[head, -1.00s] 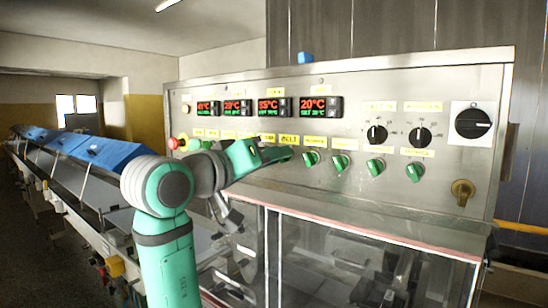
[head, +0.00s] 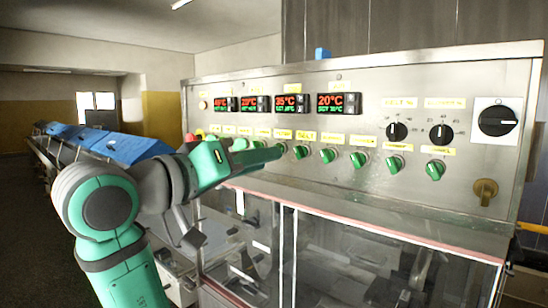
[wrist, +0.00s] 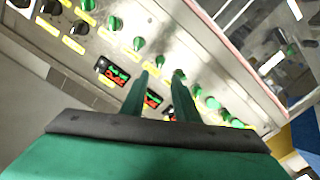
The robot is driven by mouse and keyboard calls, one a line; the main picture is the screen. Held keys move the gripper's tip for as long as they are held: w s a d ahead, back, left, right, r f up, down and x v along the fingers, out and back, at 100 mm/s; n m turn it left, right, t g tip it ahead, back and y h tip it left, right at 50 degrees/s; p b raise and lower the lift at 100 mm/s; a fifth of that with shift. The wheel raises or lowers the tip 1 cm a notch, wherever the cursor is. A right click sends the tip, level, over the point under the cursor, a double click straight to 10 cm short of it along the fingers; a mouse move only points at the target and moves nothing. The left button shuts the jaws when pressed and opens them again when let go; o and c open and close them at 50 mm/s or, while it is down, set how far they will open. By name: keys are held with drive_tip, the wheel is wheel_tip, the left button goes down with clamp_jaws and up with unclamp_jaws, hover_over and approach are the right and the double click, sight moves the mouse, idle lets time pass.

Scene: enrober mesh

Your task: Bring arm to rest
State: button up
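My gripper (head: 272,153) is in front of the control panel (head: 470,90), by the left part of the row of green knobs. In the wrist view its two fingers (wrist: 162,85) stand apart with a gap between them, and nothing shows held. The right fingertip overlaps a green knob in that view; I cannot tell whether it touches it. My green and grey arm reaches in from the lower left of the head view. A green knob (head: 300,152) is just right of the gripper, with several more further right.
Red and green displays (head: 338,104) sit above the knobs. Two black dials (head: 396,131) and a large black rotary switch (head: 497,121) are at right. Glazed covers (head: 350,260) lie below the panel. A conveyor with blue covers (head: 125,147) runs back at left.

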drive_tip(key=shift+s+a, duration=0.35)
drive_tip(key=shift+s, duration=0.2)
